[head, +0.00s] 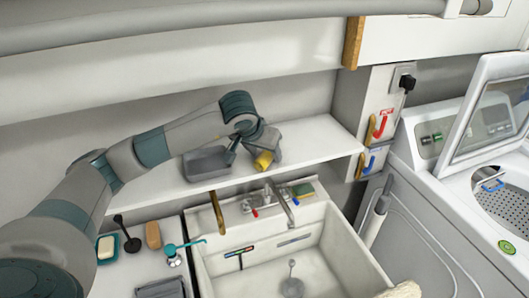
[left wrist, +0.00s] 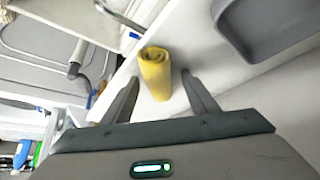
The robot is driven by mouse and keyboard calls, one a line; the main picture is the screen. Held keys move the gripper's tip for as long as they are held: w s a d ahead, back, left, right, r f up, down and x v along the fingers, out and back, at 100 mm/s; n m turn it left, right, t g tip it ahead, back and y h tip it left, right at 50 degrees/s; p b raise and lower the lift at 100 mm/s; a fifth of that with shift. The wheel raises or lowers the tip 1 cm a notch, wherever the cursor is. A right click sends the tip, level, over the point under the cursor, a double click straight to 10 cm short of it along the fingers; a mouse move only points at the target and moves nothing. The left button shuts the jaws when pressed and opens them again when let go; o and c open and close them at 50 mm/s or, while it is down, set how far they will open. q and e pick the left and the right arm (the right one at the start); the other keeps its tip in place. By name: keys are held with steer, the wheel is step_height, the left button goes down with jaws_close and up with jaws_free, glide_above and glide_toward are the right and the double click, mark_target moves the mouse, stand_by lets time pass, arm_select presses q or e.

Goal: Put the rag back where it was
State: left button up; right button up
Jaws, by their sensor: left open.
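The rag is a rolled yellow cloth (head: 263,160) near the right part of the white shelf above the sink. It also shows in the left wrist view (left wrist: 155,72), standing between the spread fingers. My left gripper (head: 255,152) is at the rag, and in the left wrist view (left wrist: 158,88) its fingers are open with a gap on both sides of the rag. Part of the rag is hidden by the gripper in the head view. My right gripper is not in view.
A grey tray (head: 207,163) sits on the white shelf (head: 150,188) left of the rag. Below are the sink (head: 260,262), a faucet (head: 280,205) and a soap dish (head: 107,248). A washing machine (head: 430,215) stands at the right.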

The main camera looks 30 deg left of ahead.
arm_select(q)
steer(key=shift+r, duration=0.15)
steer(key=shift+s+r, duration=0.1)
steer(key=shift+r, duration=0.05)
steer(key=b+v, duration=0.3)
steer(key=v, duration=0.8)
steer(key=shift+s+r+b, duration=0.15)
steer(key=shift+r+b, duration=0.15)
